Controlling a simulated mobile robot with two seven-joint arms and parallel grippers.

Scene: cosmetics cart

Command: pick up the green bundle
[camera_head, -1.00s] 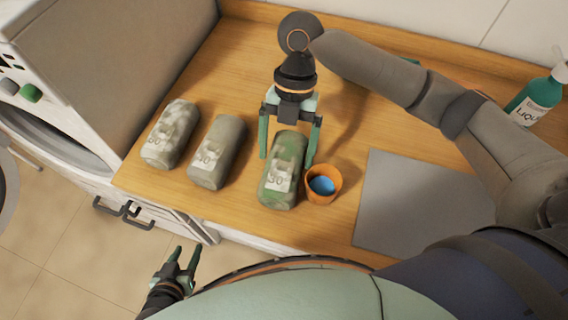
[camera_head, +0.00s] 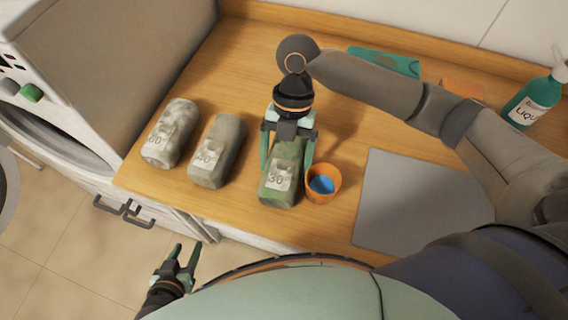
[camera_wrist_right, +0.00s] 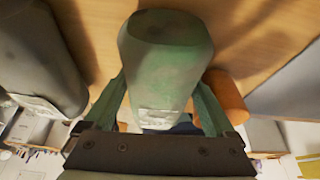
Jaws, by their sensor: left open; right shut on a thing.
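The green bundle (camera_head: 281,188), with a tag reading 30, lies on the wooden counter, the rightmost of three bundles. My right gripper (camera_head: 286,163) is over it, with one finger on each side, shut on it. In the right wrist view the bundle (camera_wrist_right: 166,62) sits between the two fingers of the right gripper (camera_wrist_right: 163,100). It seems to rest on the counter still; I cannot see its underside. My left gripper (camera_head: 181,262) is open and empty, low in front of the counter.
Two greyer bundles, tagged 60 (camera_head: 170,133) and 40 (camera_head: 217,151), lie to the left. An orange cup (camera_head: 323,187) with blue inside stands close to the green bundle's right. A grey mat (camera_head: 420,205) lies further right. A green bottle (camera_head: 536,98) stands at the back right.

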